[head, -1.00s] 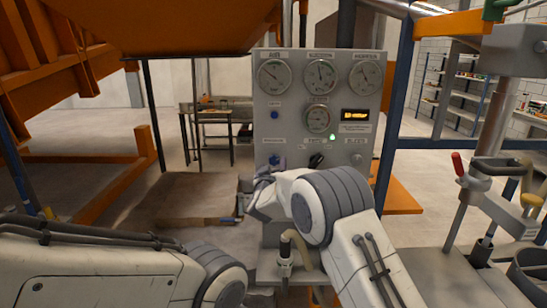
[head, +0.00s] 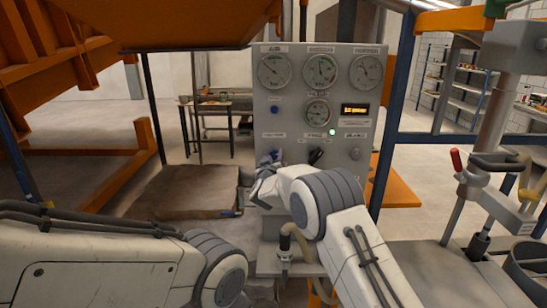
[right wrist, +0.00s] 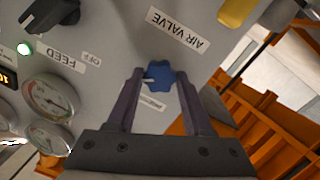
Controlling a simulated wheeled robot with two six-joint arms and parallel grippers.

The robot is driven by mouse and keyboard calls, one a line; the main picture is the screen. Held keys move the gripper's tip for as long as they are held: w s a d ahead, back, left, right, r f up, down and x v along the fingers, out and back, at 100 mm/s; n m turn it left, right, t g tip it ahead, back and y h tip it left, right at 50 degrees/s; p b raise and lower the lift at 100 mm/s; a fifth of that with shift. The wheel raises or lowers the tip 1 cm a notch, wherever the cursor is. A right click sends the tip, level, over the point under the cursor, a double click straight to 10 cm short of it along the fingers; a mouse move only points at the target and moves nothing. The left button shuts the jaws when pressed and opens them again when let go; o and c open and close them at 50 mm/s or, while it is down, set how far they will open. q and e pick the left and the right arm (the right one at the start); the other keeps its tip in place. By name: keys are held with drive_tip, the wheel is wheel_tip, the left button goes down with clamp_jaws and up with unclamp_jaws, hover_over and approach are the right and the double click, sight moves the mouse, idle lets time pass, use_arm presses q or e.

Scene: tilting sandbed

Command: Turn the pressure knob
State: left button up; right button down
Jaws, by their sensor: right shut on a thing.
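The blue pressure knob (right wrist: 159,76) sits on the grey control panel (right wrist: 100,35), with a small label beside it. In the right wrist view, the two dark fingers of my right gripper (right wrist: 160,80) stand on either side of the knob and are shut on it. In the head view, my right gripper (head: 266,170) is at the lower left of the panel, and the knob (head: 275,154) is partly hidden behind it. My left arm enters at the lower left, but its gripper is not in view.
The panel carries several round gauges (head: 322,70), an amber display (head: 355,110), a lit green lamp (head: 332,132) and a black feed switch (head: 316,156). A lever post (head: 490,150) stands at the right. An orange structure (head: 185,22) overhangs at the upper left.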

drive_tip(key=shift+m+b, duration=1.7)
drive_tip(key=shift+m, duration=0.1)
drive_tip(key=m+b, duration=0.3)
drive_tip(key=m, duration=0.1)
drive_tip(key=shift+d+g, duration=0.15)
drive_tip(key=shift+g, duration=0.15)
drive_tip(key=m+y+b, duration=0.1)
drive_tip(key=m+b, duration=0.2)
drive_tip(key=m, duration=0.2)
drive_tip(key=shift+b, duration=0.3)
drive_tip(key=shift+d+m+b, duration=0.1)
drive_tip(key=shift+m+b, duration=0.9)
drive_tip(key=shift+m, duration=0.6)
drive_tip(key=shift+m+y, duration=0.3)
drive_tip(key=shift+c, duration=1.5)
unclamp_jaws()
drive_tip(key=shift+s, duration=0.15)
